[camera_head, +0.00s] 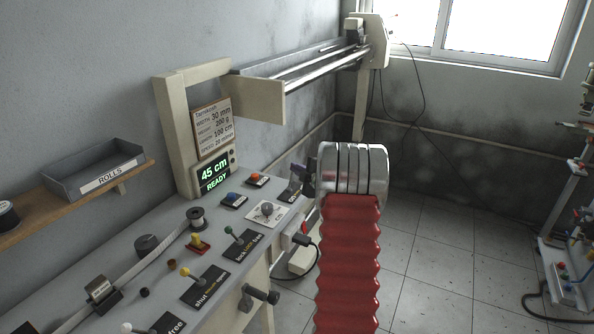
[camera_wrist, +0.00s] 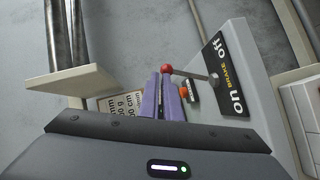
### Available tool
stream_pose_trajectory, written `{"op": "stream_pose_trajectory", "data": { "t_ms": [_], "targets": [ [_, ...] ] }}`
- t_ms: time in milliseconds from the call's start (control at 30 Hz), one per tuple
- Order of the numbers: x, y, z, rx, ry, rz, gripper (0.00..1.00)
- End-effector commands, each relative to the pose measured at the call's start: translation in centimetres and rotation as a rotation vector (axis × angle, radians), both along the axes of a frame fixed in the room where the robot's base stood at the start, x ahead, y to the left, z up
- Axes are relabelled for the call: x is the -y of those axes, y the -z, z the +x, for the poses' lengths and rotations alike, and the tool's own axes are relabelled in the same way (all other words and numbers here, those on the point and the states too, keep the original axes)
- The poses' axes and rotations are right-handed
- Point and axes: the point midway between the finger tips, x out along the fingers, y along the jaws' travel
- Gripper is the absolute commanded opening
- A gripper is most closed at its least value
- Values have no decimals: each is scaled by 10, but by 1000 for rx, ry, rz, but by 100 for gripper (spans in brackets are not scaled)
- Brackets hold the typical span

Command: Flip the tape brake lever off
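The brake lever, a metal rod with a red ball knob (camera_wrist: 167,69), stands out from a black plate (camera_wrist: 226,75) marked off, BRAKE and on in the wrist view. Off is at the upper end of the plate and on at the lower end. My gripper (camera_wrist: 165,80) has two purple fingers side by side, with their tips just below the red knob in the picture. Only a narrow gap shows between them, and I cannot tell whether they touch the knob. In the head view my gripper (camera_head: 300,172) is mostly hidden behind my wrist, and the brake lever cannot be made out.
The bench (camera_head: 165,235) carries several other levers, including a green-knobbed one (camera_head: 229,230) and a yellow-knobbed one (camera_head: 186,272). A display post (camera_head: 176,140) reads 45 cm READY. A rail (camera_head: 310,68) runs above the bench's far end. Tiled floor (camera_head: 440,255) lies open on the right.

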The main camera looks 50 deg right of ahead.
Motion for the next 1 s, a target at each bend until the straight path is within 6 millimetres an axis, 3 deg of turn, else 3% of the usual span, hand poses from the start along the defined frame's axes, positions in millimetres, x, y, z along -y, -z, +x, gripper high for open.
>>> {"op": "stream_pose_trajectory", "data": {
  "t_ms": [200,500,1000],
  "targets": [
    [-10,-10,3,9,-10,-6,0],
    [-33,-25,-9,4,-5,-2,0],
    [-50,-48,-82,1,2,-1,0]
  ]
}}
